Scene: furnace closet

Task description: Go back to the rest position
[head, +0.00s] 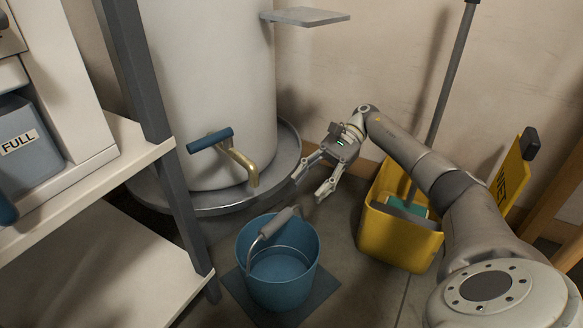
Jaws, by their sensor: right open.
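My right gripper (309,182) is open and empty. It is in the middle of the head view, above and to the right of a blue bucket (280,279), with its fingers pointing down and left. The fingers look apart from the bucket's handle (273,222), which has a grey grip and stands raised. My right arm comes in from the lower right. My left gripper is not in the view.
A white tank (208,70) with a blue-handled brass tap (235,156) stands in a grey pan (213,202). A yellow mop bucket (395,235) with a mop pole (444,95) is under my right arm. A shelf unit (160,150) stands left. A small ledge (305,16) is above.

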